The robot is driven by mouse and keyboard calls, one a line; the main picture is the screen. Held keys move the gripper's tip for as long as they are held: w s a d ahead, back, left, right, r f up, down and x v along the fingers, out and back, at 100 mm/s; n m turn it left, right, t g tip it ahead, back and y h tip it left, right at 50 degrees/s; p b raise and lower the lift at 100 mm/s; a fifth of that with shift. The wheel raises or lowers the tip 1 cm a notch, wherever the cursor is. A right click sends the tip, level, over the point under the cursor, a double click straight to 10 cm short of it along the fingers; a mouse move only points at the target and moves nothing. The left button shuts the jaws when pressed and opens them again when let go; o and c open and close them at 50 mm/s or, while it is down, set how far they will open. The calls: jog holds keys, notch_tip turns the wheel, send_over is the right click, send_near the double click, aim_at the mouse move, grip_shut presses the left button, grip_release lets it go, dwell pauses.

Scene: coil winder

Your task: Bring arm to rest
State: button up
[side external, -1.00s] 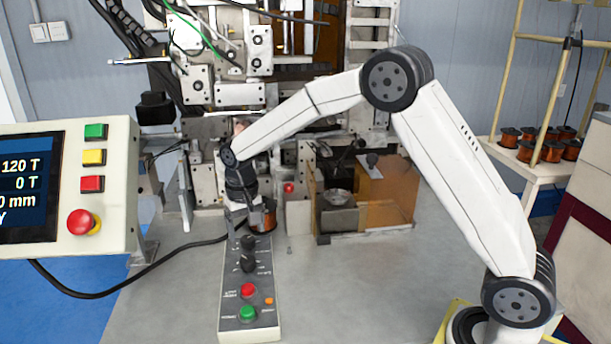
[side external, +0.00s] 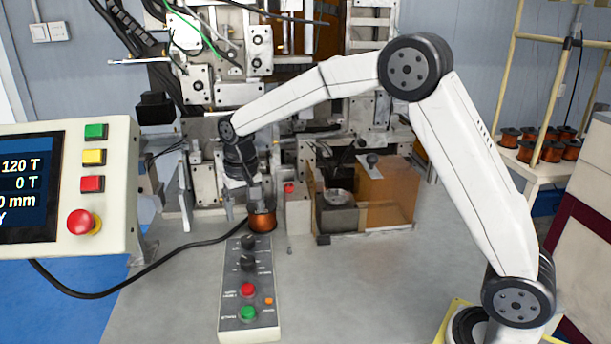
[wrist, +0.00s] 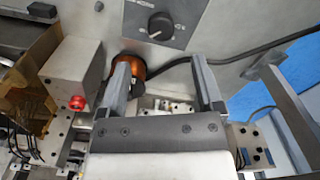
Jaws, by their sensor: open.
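My gripper (side external: 244,203) hangs low in front of the winding machine, pointing down beside the copper coil spool (side external: 262,221). In the wrist view, the two fingers of my gripper (wrist: 163,82) are wide apart with nothing held between them. The spool also shows in the wrist view (wrist: 133,64), partly hidden behind the left finger. It stands on the grey table (side external: 380,280) at the back end of the control strip. My arm is bent, with its elbow high.
The control strip (side external: 249,290) with knobs and buttons lies in front of my gripper. The winding machine (side external: 215,85) stands behind it. An amber-walled box (side external: 390,195) stands to the right. A control console (side external: 110,190) stands at left. The front right table is clear.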

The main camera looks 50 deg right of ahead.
jog(key=s+f+n+t, duration=0.1)
jog(key=s+f, duration=0.1)
jog(key=s, duration=0.5)
jog(key=s+d+f+n, duration=0.1)
jog(key=s+f+n, duration=0.1)
jog(key=s, duration=0.5)
jog(key=s+d+f+n+t, duration=0.1)
jog(key=s+f, duration=0.2)
jog(key=s, duration=0.5)
jog(key=shift+d+t, duration=0.1)
jog(key=shift+t, duration=0.2)
jog(key=shift+w+n, duration=0.15)
jog(key=shift+n, duration=0.15)
